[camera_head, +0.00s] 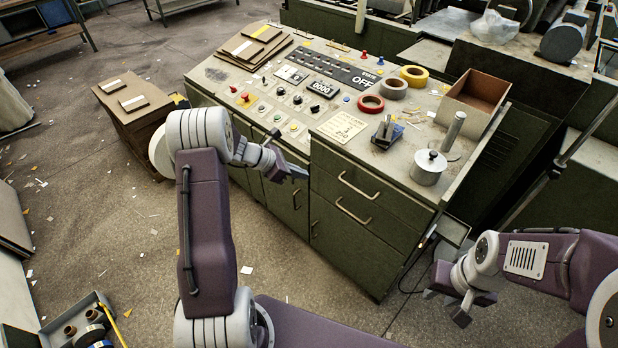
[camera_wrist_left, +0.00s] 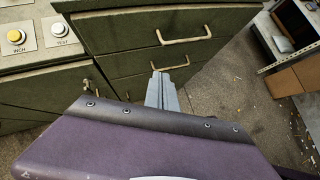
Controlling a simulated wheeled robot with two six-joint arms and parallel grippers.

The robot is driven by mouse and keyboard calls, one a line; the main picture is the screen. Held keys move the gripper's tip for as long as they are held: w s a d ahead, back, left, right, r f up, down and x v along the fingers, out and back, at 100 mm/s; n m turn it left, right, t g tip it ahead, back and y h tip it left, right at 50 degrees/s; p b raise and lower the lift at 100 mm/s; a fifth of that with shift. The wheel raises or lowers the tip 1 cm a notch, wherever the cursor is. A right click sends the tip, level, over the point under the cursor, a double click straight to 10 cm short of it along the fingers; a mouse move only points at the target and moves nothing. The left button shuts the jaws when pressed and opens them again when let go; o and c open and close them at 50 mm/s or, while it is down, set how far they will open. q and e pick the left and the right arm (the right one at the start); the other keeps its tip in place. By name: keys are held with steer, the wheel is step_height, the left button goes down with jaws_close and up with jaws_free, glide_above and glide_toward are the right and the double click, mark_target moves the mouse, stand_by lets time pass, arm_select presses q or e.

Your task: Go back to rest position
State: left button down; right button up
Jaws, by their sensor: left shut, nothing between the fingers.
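My left gripper (camera_head: 296,172) is held in front of the green cabinet of the control console (camera_head: 232,112), near its drawers, with the arm bent. It is shut and empty; in the left wrist view its two grey fingers (camera_wrist_left: 165,92) lie together, in front of the drawer fronts. My right gripper (camera_head: 446,305) hangs over the floor at the lower right, apart from the console. Its fingers look spread, with nothing seen between them.
The console top carries tape rolls (camera_head: 370,104), an open brown box (camera_head: 474,98), a metal cylinder (camera_head: 429,168) and greyboard stacks (camera_head: 256,44). Drawer handles (camera_head: 356,186) stick out. A board stack (camera_head: 132,102) stands left. A tool tray (camera_head: 85,325) is lower left. Open floor lies between.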

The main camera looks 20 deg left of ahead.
arm_select(q)
steer(key=s+d+r+m+g, duration=0.1)
steer(key=s+d+r+m, duration=0.1)
steer(key=d+r+m, duration=0.3)
steer(key=s+d+r+m+g, duration=0.1)
steer(key=s+d+r, duration=0.2)
steer(key=d, duration=0.4)
steer(key=s+d+f+m+g+y, duration=0.1)
steer(key=s+f+m+g+y, duration=0.2)
steer(key=s+m, duration=0.95)
steer(key=s+a+f+m+y, duration=0.2)
steer(key=s+a+m+y, duration=0.1)
steer(key=s+a+m, duration=0.3)
steer(key=shift+s+a+f+m+y, duration=0.25)
steer(key=shift+s+a+m+y, duration=0.15)
steer(key=shift+s+m, duration=0.5)
